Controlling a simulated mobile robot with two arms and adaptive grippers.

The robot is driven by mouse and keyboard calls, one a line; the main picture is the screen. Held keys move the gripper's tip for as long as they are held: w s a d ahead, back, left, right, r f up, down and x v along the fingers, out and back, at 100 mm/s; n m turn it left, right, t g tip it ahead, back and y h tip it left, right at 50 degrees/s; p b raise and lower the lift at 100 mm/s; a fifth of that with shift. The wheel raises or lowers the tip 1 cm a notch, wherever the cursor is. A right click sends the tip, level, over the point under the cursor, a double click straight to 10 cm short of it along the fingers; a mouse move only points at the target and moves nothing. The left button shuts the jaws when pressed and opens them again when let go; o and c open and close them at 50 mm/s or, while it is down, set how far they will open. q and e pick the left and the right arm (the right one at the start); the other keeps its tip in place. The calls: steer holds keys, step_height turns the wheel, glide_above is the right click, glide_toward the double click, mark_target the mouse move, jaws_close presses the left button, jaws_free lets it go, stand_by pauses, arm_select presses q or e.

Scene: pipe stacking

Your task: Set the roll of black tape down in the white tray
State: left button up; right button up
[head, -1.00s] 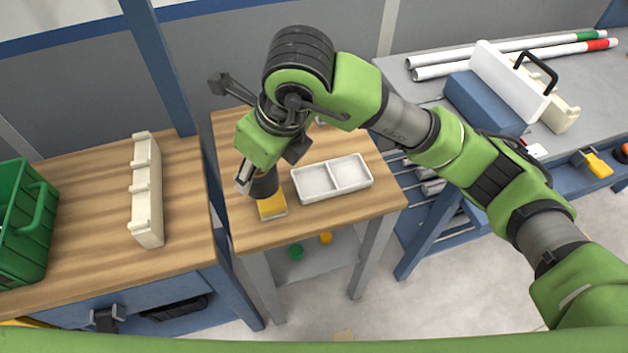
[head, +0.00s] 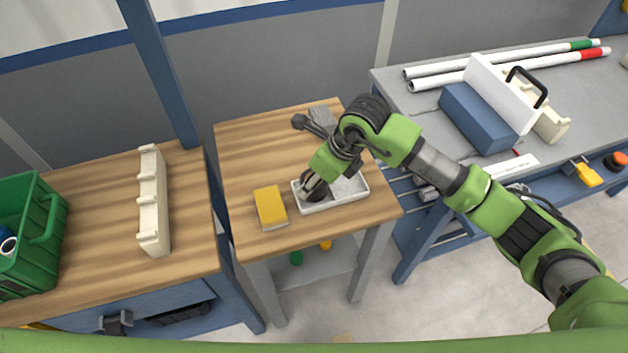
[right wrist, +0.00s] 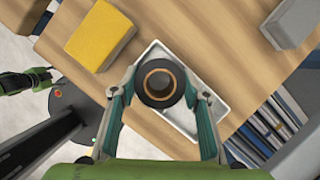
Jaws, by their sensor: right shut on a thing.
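The roll of black tape (head: 317,191) is dark, with a brownish ring around its core in the right wrist view (right wrist: 160,83). My right gripper (head: 313,186) is shut on it, with one finger on each side in the right wrist view (right wrist: 160,92). The white tray (head: 337,206) has two compartments and lies on the small wooden table. The tape is at the tray's left compartment. I cannot tell whether it touches the tray floor. The gripper and forearm hide part of the tray. My left gripper does not show in the head view.
A yellow sponge-like block (head: 270,206) lies just left of the tray; it also shows in the right wrist view (right wrist: 100,36). A cream rack (head: 152,200) and a green crate (head: 40,235) stand on the left bench. White pipes (head: 500,58) lie on the right bench.

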steer(key=shift+f, duration=0.75)
steer(key=shift+f, duration=0.1)
steer(key=o, duration=0.9)
steer(key=shift+r, duration=0.2)
steer(key=shift+d+r, duration=0.1)
steer(key=shift+r, duration=0.15)
steer(key=b+v, duration=0.1)
steer(key=v, duration=1)
steer(key=shift+s+r+b, duration=0.15)
steer(key=shift+r+b, duration=0.05)
steer(key=shift+b, duration=0.15)
